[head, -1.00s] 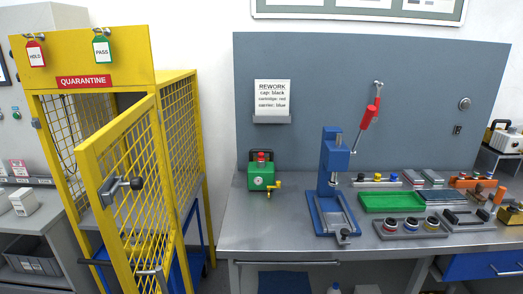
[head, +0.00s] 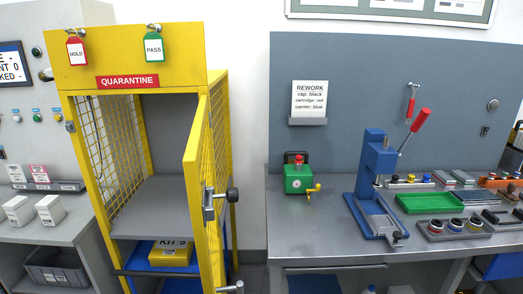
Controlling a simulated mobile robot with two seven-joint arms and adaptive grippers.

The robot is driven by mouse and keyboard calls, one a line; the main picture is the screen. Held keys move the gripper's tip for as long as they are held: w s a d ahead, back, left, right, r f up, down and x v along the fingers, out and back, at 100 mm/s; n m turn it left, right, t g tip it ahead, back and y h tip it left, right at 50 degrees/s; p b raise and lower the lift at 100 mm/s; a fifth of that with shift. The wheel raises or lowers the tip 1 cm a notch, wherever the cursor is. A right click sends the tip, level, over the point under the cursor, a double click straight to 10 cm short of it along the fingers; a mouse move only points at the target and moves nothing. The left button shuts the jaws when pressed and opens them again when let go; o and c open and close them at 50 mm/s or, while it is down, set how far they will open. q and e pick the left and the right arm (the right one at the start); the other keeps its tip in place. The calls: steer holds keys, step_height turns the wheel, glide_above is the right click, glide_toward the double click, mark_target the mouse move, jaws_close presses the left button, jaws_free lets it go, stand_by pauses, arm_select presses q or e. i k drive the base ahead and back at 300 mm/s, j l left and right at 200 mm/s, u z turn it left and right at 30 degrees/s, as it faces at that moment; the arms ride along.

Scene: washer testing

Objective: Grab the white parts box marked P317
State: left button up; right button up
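Two small white boxes stand side by side on the grey bench at the left: a left white box (head: 18,210) and a right white box (head: 50,209). Both have small dark marks that are too small to read, so I cannot tell whether either is P317. Neither of my grippers shows in the head view.
A yellow quarantine cage (head: 127,54) stands right of the boxes, its mesh door (head: 203,165) open toward me. A yellow kit box (head: 171,254) sits low inside. A grey bin (head: 55,268) is under the left bench. The rework bench (head: 300,236) is at right.

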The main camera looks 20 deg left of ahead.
mark_target(51, 211)
steer(key=k+j, duration=0.1)
steer(key=j, duration=1.85)
steer(key=k+j, duration=0.15)
steer(key=j, duration=0.8)
steer(key=k+j, duration=0.1)
steer(key=j, duration=0.85)
